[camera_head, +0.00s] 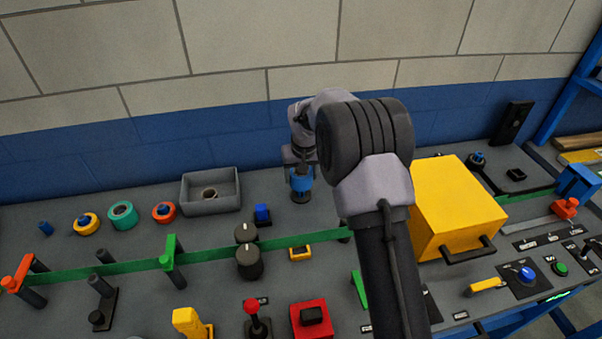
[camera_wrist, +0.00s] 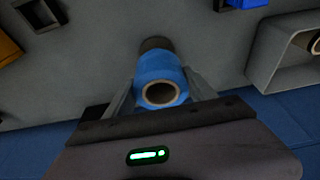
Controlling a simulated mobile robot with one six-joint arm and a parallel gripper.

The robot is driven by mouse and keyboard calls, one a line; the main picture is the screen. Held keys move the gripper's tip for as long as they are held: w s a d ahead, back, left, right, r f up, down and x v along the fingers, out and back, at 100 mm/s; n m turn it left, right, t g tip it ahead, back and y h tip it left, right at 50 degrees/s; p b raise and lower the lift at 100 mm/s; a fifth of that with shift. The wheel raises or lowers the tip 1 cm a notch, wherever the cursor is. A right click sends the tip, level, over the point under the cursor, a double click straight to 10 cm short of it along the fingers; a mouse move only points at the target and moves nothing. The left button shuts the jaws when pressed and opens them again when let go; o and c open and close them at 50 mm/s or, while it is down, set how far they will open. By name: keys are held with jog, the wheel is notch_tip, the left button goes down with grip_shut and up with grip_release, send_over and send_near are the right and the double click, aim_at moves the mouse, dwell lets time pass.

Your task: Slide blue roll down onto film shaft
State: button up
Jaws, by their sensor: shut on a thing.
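The blue roll (camera_head: 301,184) is upright between the fingers of my gripper (camera_head: 300,173), close to the back wall. In the wrist view the blue roll (camera_wrist: 160,72) shows its tan core end, with a finger of my gripper (camera_wrist: 162,88) on each side. A dark round stub (camera_wrist: 155,43), probably the film shaft or its base, shows at the roll's far end. In the head view this dark stub (camera_head: 300,197) is directly under the roll. I cannot tell whether the shaft is inside the core.
A grey open bin (camera_head: 211,207) stands left of the roll, with orange (camera_head: 163,212) and teal (camera_head: 122,215) rolls beyond it. A large yellow box (camera_head: 455,205) stands right, partly behind my arm.

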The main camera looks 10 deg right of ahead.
jog(key=shift+f, duration=0.3)
jog(key=shift+f+b, duration=1.45)
jog(key=shift+f, duration=0.6)
jog(key=o, duration=1.5)
jog(key=shift+r, duration=0.1)
jog(key=shift+o, duration=0.2)
jog(key=shift+r, duration=0.1)
notch_tip(320, 180, up, 10)
jog(key=p, duration=0.7)
jog(key=shift+f, duration=0.3)
